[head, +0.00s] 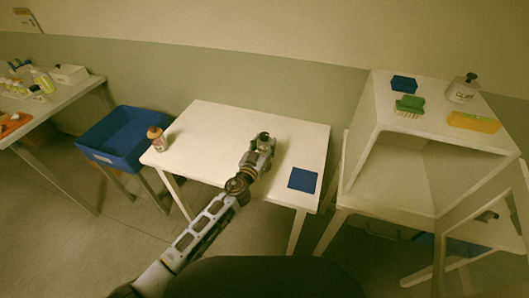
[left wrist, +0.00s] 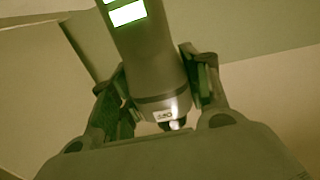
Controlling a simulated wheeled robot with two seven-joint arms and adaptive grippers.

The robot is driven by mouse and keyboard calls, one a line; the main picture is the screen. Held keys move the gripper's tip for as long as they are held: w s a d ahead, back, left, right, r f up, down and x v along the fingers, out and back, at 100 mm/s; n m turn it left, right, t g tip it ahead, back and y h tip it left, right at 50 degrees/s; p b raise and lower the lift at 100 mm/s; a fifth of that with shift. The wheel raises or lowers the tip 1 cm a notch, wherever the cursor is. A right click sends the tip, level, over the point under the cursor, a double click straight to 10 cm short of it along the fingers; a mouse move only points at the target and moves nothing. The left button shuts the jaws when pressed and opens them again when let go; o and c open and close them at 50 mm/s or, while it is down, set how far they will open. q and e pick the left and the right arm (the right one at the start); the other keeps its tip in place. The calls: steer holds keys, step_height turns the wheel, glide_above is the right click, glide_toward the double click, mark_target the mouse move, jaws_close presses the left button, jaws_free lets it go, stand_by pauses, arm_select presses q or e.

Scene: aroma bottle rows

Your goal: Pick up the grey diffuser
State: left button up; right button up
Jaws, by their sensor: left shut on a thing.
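The grey diffuser (left wrist: 155,55) is a grey cylinder with bright label patches, large in the left wrist view. My left gripper (left wrist: 163,85) is shut on it, with one finger on each side. In the head view my left gripper (head: 261,152) is over the middle right of the white table (head: 215,122). The diffuser is mostly hidden there by the gripper, and I cannot tell whether its base touches the table. My right gripper is not in view.
An orange-capped bottle (head: 157,139) stands at the table's left end. A blue square mat (head: 303,180) lies near its right front corner. A blue crate (head: 120,138) is at left. The white shelf unit (head: 390,150) at right carries a green brush (head: 409,106) and other items.

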mark_target(265, 134)
arm_select(q)
steer(key=shift+r, duration=0.45)
step_height(265, 134, up, 7)
steer(key=p, duration=0.3)
steer(key=shift+r, duration=1.05)
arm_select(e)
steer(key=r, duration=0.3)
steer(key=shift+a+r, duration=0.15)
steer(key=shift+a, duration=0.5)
